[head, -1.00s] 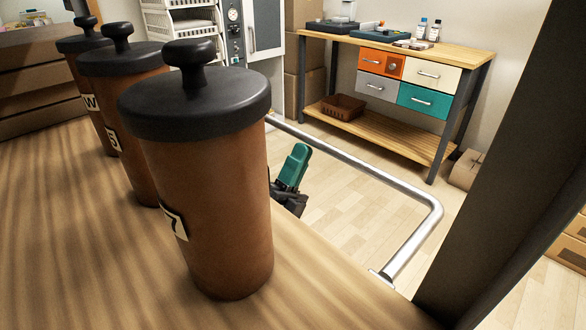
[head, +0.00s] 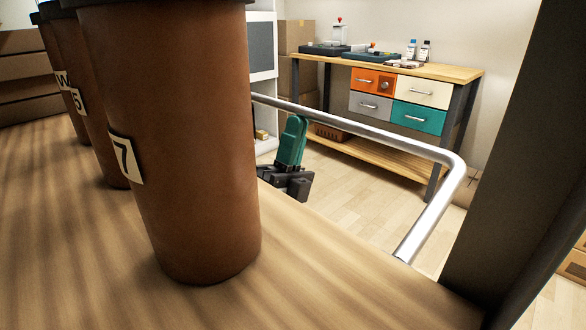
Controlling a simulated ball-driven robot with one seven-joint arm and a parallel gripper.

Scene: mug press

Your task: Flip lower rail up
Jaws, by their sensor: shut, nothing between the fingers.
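The silver rail (head: 372,137) is a bent metal tube. It runs from behind the nearest brown canister to a rounded corner at the right, then bends down toward the wooden shelf edge. My gripper (head: 290,184) shows as a dark, small shape below a teal part of my arm, just past the shelf edge. It is shut and empty, below the rail in the picture and apart from it. Its fingertips are hard to make out. The rail's left end is hidden behind the canister.
A brown canister marked 7 (head: 190,150) stands close on the wooden shelf (head: 330,275), with more canisters behind it at the left. A dark post (head: 510,150) rises at the right. A workbench (head: 440,70) with coloured drawers stands across the open floor.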

